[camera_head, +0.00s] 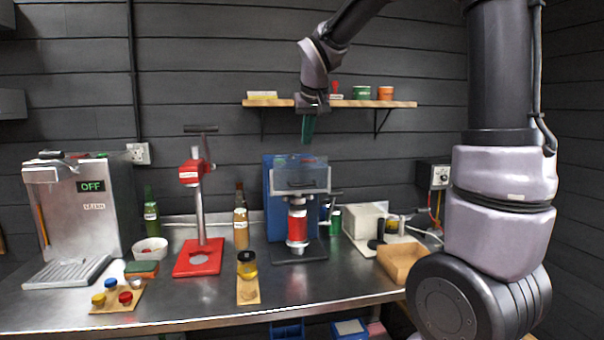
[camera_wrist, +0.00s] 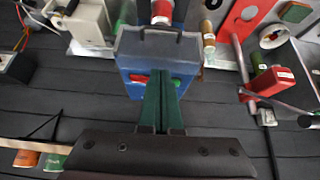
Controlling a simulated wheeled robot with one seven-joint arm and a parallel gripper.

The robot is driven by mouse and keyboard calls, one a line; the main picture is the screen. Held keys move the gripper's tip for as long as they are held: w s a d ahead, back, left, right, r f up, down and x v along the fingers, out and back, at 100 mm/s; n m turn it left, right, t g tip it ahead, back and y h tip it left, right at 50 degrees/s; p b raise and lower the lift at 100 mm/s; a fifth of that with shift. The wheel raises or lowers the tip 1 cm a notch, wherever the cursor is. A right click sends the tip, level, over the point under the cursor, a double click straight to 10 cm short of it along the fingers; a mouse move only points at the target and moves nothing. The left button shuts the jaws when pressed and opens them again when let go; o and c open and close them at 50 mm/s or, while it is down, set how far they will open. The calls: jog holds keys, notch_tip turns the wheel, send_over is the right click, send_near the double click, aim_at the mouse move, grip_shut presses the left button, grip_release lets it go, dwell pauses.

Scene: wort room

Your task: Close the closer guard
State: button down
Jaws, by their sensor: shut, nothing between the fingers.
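The closer (camera_head: 269,205) is a blue upright machine at the middle of the bench, with a red can (camera_head: 297,228) standing in it. Its guard (camera_head: 315,172) is a clear grey panel with a dark handle, at the upper front of the machine. The can below the guard is uncovered. The guard (camera_wrist: 130,47) and the blue body (camera_wrist: 137,88) also show in the wrist view, with a red and a green button. My gripper (camera_head: 307,141) is shut and empty, pointing down above the closer, apart from the guard. Its green fingers (camera_wrist: 162,80) partly cover the closer in the wrist view.
A wall shelf (camera_head: 385,104) with small tins is behind my gripper. A red press (camera_head: 198,258) and an amber bottle (camera_head: 241,228) stand left of the closer. A white box (camera_head: 365,218) and a cardboard tray (camera_head: 403,264) are to its right.

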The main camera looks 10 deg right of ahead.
aim_at(303, 160)
jog(key=x, duration=0.8)
jog(key=shift+w+f, duration=0.15)
jog(key=shift+f, duration=0.25)
jog(key=shift+s+f, duration=0.2)
jog(key=shift+f, duration=0.8)
jog(key=shift+s+f, duration=0.2)
jog(key=shift+f, duration=0.8)
notch_tip(303, 160, down, 12)
jog(key=shift+s, duration=0.2)
